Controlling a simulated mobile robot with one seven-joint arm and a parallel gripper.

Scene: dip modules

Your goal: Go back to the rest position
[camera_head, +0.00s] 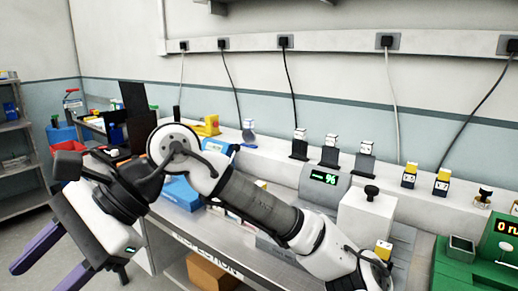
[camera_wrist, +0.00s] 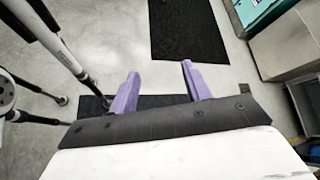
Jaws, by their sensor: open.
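My gripper (camera_head: 36,250) is at the lower left of the head view, held out to the left of the bench and clear of it. Its two purple fingers are apart with nothing between them. In the wrist view my gripper (camera_wrist: 158,88) also shows open and empty, above the grey floor. My white and dark arm reaches across the head view from the lower right and hides part of the bench.
The inspection bench (camera_head: 165,238) runs along the wall. A grey device with a green display (camera_head: 324,178), several small modules and a green machine (camera_head: 470,265) stand on the right. A shelf (camera_head: 15,150) stands at far left. Black mats (camera_wrist: 185,30) lie on open floor.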

